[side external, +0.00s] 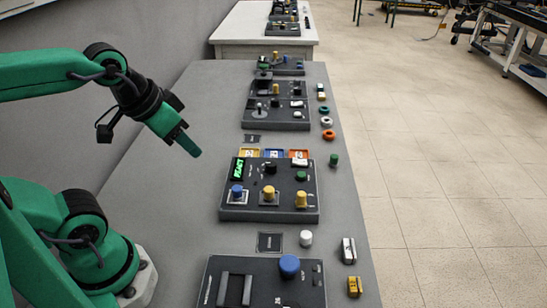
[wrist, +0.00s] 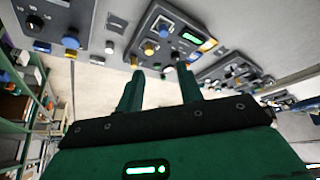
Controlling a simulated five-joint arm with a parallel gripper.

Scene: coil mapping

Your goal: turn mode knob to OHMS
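The panel with a lit green display (side external: 238,169) stands mid-table in the side view. It carries a black knob (side external: 269,166), a blue knob (side external: 237,190), a yellow knob (side external: 269,192), a green knob (side external: 301,176) and a second yellow knob (side external: 301,198). Its lettering is too small to read, so I cannot tell which knob is the mode knob or where OHMS is. My gripper (side external: 188,145) is above the table, left of this panel and apart from it. In the wrist view my gripper (wrist: 160,69) has its two fingers apart with nothing between them.
A nearer panel (side external: 229,262) with a large blue knob (side external: 289,266) and a farther dark panel (side external: 262,115) flank it. Small loose parts, including a white piece (side external: 306,238) and a green piece (side external: 334,159), lie along the right table edge. The left tabletop (side external: 170,200) is bare.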

